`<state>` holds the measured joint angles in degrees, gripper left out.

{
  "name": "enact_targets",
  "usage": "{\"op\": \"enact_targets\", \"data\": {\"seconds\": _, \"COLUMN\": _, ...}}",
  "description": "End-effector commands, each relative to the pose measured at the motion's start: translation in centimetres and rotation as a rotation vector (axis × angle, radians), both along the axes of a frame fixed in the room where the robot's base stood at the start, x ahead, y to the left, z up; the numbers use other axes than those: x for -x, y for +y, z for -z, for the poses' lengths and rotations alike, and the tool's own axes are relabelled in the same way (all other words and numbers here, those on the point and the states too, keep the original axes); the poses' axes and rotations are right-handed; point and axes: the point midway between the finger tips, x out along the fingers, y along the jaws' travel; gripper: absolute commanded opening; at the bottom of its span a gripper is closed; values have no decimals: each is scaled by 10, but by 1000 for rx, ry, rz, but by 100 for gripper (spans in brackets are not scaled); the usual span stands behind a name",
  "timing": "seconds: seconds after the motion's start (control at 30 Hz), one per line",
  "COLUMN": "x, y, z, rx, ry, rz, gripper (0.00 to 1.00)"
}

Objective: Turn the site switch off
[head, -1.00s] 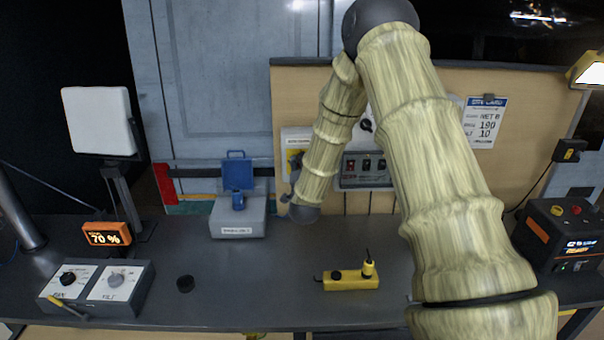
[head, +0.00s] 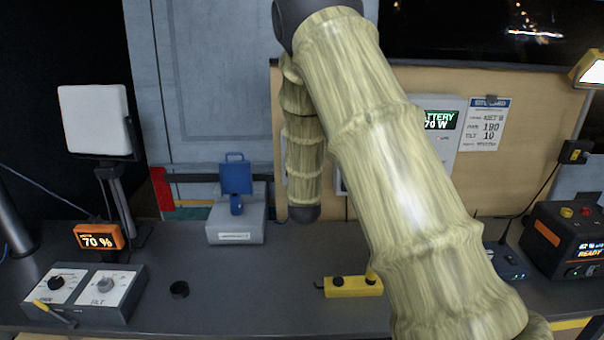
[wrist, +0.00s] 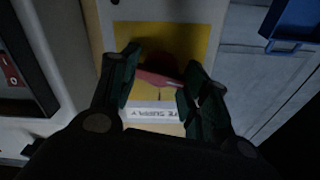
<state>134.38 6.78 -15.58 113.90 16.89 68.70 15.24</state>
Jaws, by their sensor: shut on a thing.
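The site switch shows in the wrist view as a yellow plate (wrist: 200,42) with a dark round hub and a red handle (wrist: 153,79) lying across it, slightly tilted. A white label (wrist: 150,115) at the plate's edge reads "...TE SUPPLY", upside down. My gripper (wrist: 160,72) has its two dark green fingers on either side of the handle and is shut on it. In the head view my arm hides the switch and my gripper.
A blue-handled grey box (head: 236,225) stands just left of my arm. A yellow device (head: 352,287) and a black puck (head: 180,289) lie on the bench. A dial box (head: 85,293) is at the left. The bench middle is mostly clear.

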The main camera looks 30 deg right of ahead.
Motion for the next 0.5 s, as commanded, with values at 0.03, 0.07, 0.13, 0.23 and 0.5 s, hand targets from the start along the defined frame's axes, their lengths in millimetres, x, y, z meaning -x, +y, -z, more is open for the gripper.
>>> {"op": "enact_targets", "data": {"seconds": 0.03, "x": 1, "y": 1, "z": 5, "rx": 29, "ry": 24, "rz": 0, "gripper": 22}}
{"op": "enact_targets", "data": {"seconds": 0.07, "x": 1, "y": 1, "z": 5, "rx": 48, "ry": 35, "rz": 0, "gripper": 22}}
{"op": "enact_targets", "data": {"seconds": 0.13, "x": 1, "y": 1, "z": 5, "rx": 87, "ry": 59, "rz": 0, "gripper": 22}}
{"op": "enact_targets", "data": {"seconds": 0.23, "x": 1, "y": 0, "z": 5, "rx": 135, "ry": 88, "rz": 0, "gripper": 22}}
{"op": "enact_targets", "data": {"seconds": 0.5, "x": 2, "y": 0, "z": 4, "rx": 213, "ry": 139, "rz": 1, "gripper": 22}}
